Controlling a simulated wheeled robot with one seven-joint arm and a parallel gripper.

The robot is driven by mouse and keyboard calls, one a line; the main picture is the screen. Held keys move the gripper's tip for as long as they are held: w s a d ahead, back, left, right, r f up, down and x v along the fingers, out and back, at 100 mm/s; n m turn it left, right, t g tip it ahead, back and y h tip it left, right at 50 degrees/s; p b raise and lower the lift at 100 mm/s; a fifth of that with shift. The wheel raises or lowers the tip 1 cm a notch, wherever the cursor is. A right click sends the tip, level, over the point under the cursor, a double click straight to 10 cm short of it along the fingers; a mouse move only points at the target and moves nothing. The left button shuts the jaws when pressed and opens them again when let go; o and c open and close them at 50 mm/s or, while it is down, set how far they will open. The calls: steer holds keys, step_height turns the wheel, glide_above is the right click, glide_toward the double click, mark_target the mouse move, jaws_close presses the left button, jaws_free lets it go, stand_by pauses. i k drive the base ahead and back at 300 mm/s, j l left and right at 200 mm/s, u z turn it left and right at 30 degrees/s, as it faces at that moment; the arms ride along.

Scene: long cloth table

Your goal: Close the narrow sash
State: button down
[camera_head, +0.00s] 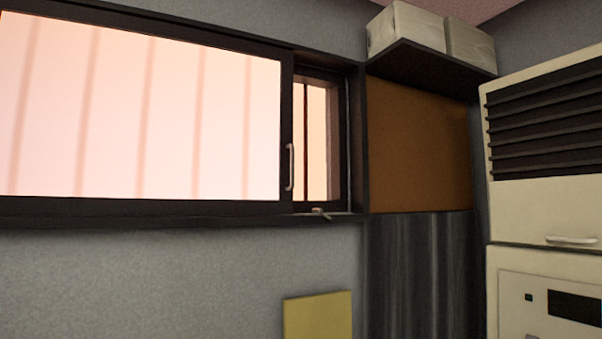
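The narrow sash (342,150) is at the right end of the dark-framed window, beside the wide pane (150,110). It has a dark frame, and a thin dark upright bar shows in its bright opening. It looks set back at an angle, but I cannot tell clearly how far it stands open. A pale upright handle (291,167) is on the dark post at its left. A small metal lever (320,213) lies at the sill below it. My gripper is not in view.
A dark shelf (432,68) with two pale boxes (405,28) juts out at the upper right. Below it are a brown board (418,145) and dark panelling. A cream cabinet (545,220) with dark slats stands at right. A yellow panel (318,316) is low in the middle.

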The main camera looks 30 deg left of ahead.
mark_target(103, 112)
steer(key=i+u, duration=0.55)
steer(key=u, duration=0.15)
steer(key=i+l+u, duration=0.15)
steer(key=u, duration=0.15)
steer(key=i+l, duration=0.05)
steer(key=i, duration=0.05)
